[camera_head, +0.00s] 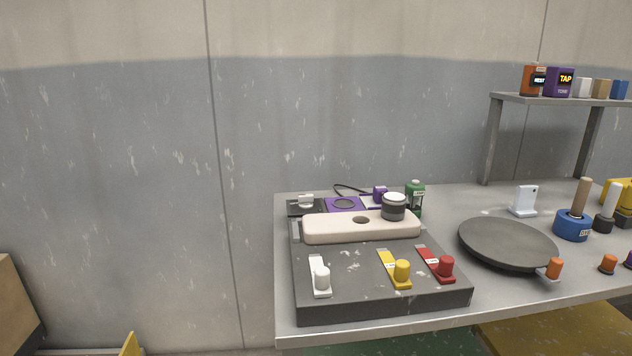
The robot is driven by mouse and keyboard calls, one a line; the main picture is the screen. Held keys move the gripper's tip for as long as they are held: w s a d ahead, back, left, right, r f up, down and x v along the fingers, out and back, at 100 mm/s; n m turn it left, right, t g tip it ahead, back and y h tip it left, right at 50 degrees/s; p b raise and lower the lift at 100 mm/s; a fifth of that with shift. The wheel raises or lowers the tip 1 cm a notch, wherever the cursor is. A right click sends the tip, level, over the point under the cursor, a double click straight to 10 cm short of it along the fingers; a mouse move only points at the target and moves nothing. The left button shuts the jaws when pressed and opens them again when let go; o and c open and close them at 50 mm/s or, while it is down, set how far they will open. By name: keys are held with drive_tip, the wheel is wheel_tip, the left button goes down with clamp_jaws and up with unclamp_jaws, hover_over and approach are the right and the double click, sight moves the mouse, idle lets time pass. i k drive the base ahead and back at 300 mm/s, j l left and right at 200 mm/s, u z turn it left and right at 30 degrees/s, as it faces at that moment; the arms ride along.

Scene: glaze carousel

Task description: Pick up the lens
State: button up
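A short dark grey cylinder with a ribbed side and a pale top, which looks like the lens (394,208), stands upright at the right end of a long beige block (330,228). I cannot tell whether it rests on the block or just behind it. A small dark round spot shows on the block's top, left of the cylinder. My gripper is not in view.
The block lies along the back of a dark box (350,275) with white, yellow and red knobs. A green bottle (415,197) stands close behind the lens. A dark round turntable (507,243) is to the right. A raised shelf (560,101) stands at the back right.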

sight(394, 203)
drive_tip(key=l+z, duration=0.2)
drive_tip(key=z, duration=0.15)
drive_tip(key=l+z, duration=0.2)
drive_tip(key=z, duration=0.15)
drive_tip(key=l+z, duration=0.15)
drive_tip(key=z, duration=0.2)
drive_tip(key=i+j, duration=0.1)
drive_tip(key=j, duration=0.2)
drive_tip(key=i+j, duration=0.15)
drive_tip(key=j, duration=0.2)
